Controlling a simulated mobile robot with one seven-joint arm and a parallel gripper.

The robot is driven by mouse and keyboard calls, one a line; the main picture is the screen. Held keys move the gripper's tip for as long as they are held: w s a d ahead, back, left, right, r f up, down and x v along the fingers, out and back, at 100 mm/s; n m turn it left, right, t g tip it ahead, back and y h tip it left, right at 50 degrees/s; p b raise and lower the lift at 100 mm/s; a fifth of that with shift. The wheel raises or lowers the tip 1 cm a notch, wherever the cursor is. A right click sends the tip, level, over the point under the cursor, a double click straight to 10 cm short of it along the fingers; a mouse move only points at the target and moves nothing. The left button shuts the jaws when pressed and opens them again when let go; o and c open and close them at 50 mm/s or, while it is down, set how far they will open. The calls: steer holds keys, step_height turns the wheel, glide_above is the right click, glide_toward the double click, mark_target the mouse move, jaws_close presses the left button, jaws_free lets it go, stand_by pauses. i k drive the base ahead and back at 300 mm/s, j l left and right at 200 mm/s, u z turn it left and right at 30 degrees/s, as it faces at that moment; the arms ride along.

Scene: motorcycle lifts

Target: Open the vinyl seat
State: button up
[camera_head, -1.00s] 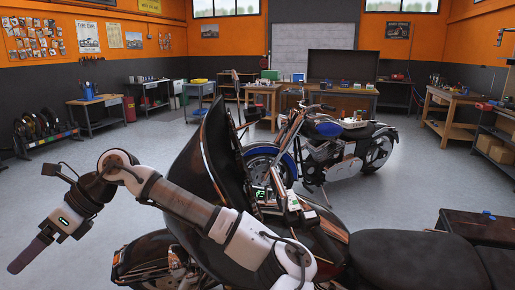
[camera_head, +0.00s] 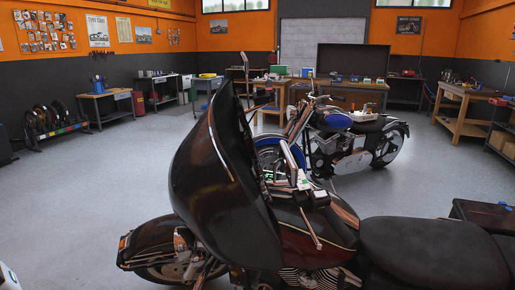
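The near motorcycle, dark with a large black front fairing (camera_head: 215,190), stands across the lower middle. Its black vinyl seat (camera_head: 430,250) lies flat and down at the lower right, behind the tank (camera_head: 318,232). The seat's right end runs towards the picture's edge and its underside is hidden. My gripper is out of view. A small white piece at the bottom left corner is probably part of my arm.
A second motorcycle with a blue tank (camera_head: 334,120) stands behind. A dark box-shaped surface (camera_head: 485,214) is beyond the seat's right end. Workbenches (camera_head: 460,110) line the walls. The grey floor (camera_head: 90,190) at left is clear.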

mark_target(446, 253)
steer(key=z, duration=1.35)
steer(key=i+l+z, duration=0.2)
steer(key=z, duration=0.25)
steer(key=i+z, duration=0.45)
